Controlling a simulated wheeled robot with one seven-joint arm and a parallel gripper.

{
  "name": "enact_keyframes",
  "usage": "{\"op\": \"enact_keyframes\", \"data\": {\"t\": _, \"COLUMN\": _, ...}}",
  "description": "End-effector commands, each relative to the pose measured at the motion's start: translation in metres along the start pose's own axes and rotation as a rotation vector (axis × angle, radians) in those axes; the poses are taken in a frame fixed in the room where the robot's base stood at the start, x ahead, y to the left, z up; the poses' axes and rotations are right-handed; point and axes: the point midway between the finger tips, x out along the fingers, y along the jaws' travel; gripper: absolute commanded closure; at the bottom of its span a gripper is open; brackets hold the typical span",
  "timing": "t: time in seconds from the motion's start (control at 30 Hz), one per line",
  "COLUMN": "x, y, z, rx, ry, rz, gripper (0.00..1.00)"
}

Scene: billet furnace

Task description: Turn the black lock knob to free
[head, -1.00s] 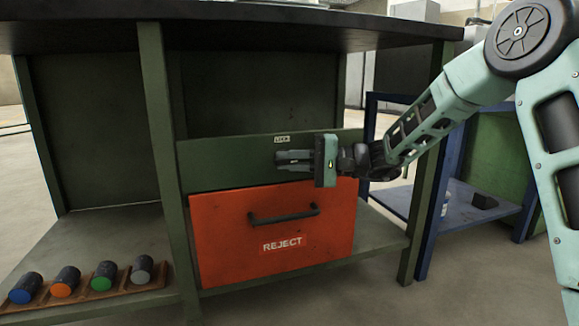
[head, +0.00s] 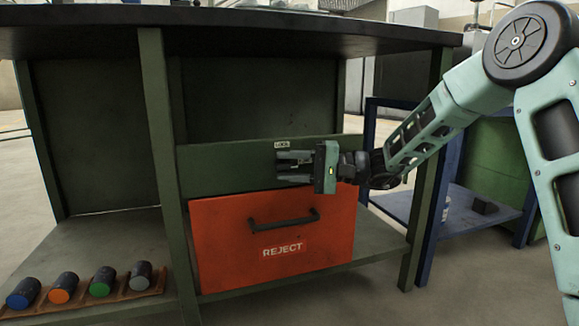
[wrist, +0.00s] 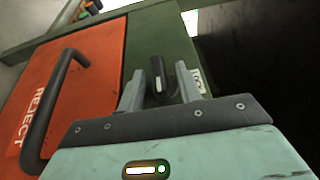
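The black lock knob (wrist: 158,82) shows in the wrist view with a pale line on its face. It stands on the green rail (wrist: 165,35) above the red drawer, beside a small white label (wrist: 200,79). My gripper (wrist: 159,82) is open, with one finger on each side of the knob and a gap visible on both sides. In the head view my gripper (head: 280,168) points left along the rail, just under the label (head: 282,145).
The red REJECT drawer (head: 225,260) with a black bar handle (head: 284,219) is right below my gripper. A wooden rack (head: 120,297) with several colour-ended cylinders stands on the lower shelf at left. A blue stand (head: 430,220) is at right.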

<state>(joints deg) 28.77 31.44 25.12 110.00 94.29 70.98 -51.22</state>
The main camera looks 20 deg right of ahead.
Motion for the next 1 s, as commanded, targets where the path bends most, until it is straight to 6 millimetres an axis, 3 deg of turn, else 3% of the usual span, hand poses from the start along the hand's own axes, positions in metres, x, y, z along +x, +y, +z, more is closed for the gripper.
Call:
{"op": "enact_keyframes", "data": {"t": 0.17, "x": -0.022, "y": -0.004, "z": -0.001, "rx": 0.004, "ry": 0.004, "rz": 0.001, "gripper": 0.65}}
{"op": "enact_keyframes", "data": {"t": 0.7, "x": -0.142, "y": -0.004, "z": -0.001, "rx": 0.004, "ry": 0.005, "rz": -0.001, "gripper": 0.65}}
{"op": "enact_keyframes", "data": {"t": 1.0, "x": -0.172, "y": -0.001, "z": 0.0, "rx": 0.001, "ry": 0.002, "rz": 0.0, "gripper": 0.65}}
